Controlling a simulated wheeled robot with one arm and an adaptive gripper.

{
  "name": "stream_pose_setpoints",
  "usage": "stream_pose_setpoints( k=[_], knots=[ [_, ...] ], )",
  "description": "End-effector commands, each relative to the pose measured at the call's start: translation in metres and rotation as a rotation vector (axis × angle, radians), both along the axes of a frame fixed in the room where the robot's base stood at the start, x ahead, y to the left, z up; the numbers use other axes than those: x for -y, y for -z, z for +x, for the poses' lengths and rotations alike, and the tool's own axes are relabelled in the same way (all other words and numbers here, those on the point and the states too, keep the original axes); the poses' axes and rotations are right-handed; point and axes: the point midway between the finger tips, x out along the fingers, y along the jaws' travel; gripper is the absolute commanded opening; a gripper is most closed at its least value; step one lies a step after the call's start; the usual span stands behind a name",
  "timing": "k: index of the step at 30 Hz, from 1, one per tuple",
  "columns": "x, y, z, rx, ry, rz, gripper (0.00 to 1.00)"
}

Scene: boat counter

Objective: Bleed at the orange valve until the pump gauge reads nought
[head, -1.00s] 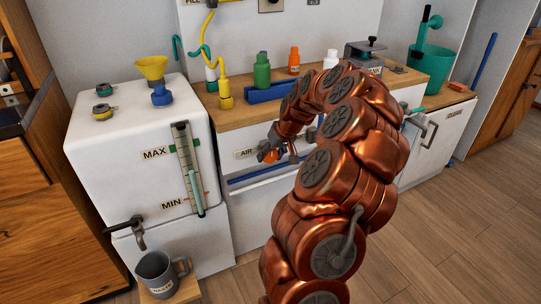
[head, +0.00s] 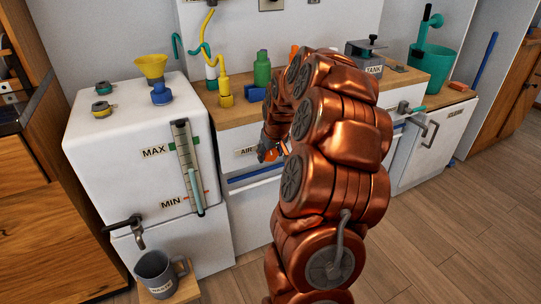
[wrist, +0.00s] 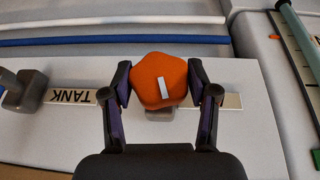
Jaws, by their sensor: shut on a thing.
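The orange valve (wrist: 166,93) is a rounded, lobed knob with a white mark, tilted slightly, on a white front panel. In the wrist view my gripper (wrist: 159,82) has one dark finger on each side of it and is shut on it. In the head view the valve (head: 270,155) shows only in part beside the AIR label (head: 246,152), with my gripper (head: 268,146) at it and my arm covering much around it. I cannot make out a pump gauge or its reading in either view.
A white tank (head: 110,160) with a MAX/MIN sight tube (head: 187,165) stands left, a grey mug (head: 155,272) below its tap (head: 128,228). Bottles, including a green one (head: 262,70), stand on the wooden counter (head: 235,112). A grey knob (wrist: 28,90) sits by the TANK label (wrist: 75,96).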

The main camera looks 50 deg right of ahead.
Motion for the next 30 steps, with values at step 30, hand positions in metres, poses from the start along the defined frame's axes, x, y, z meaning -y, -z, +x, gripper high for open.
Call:
stream_pose_setpoints(
  k=[30],
  knots=[
    [-0.002, 0.0043, 0.0007, -0.2, -0.003, -0.571, 0.24]
  ],
)
